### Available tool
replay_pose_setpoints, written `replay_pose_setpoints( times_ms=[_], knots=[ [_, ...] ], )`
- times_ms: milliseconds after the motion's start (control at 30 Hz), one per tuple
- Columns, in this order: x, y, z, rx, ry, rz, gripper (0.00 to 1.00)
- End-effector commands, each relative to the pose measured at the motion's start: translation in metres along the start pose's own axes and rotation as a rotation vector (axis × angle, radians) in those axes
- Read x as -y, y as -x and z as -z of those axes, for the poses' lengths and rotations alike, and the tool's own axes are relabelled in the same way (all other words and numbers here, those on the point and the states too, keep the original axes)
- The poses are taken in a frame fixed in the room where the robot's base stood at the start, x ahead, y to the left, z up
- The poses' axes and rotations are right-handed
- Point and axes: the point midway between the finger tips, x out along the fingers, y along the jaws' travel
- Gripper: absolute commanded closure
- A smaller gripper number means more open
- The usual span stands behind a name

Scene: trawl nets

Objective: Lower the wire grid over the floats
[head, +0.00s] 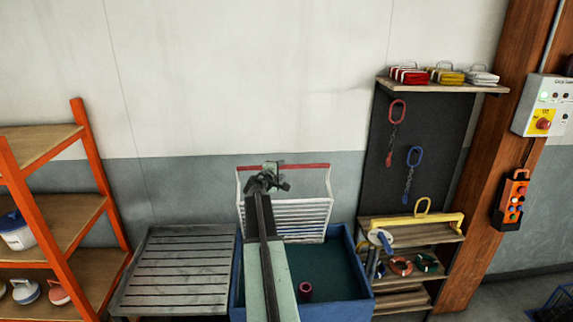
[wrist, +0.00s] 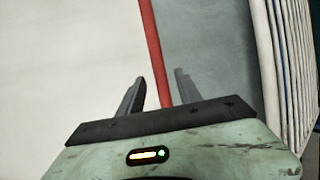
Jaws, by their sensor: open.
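The white wire grid (head: 305,218) stands raised, tilted up at the back of a blue tub (head: 361,276). A red bar (head: 312,166) runs along its top edge. My gripper (head: 270,181) is in front of the bar's left half. In the wrist view my gripper (wrist: 157,88) is open, and the red bar (wrist: 152,45) passes between the two fingers without being clamped. The grid's wires (wrist: 284,65) show at the right there. A dark red round piece (head: 305,289), possibly a float, sits in the tub. My arm hides part of the tub's inside.
A grey slatted bench (head: 180,270) stands left of the tub, with an orange shelf rack (head: 60,225) beyond it. At the right are a dark tool board (head: 440,150) and a small wooden shelf (head: 405,230). The wall behind is bare.

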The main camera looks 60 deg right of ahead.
Motion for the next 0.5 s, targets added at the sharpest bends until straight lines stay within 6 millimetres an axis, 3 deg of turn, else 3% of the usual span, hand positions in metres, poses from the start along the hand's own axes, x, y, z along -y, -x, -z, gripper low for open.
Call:
replay_pose_setpoints(
  times_ms=[267,500],
  knots=[
    [0.0,-0.014,0.001,0.0,0.001,-0.002,0.59],
    [0.001,-0.058,0.002,0.0,0.001,-0.001,0.59]
  ],
)
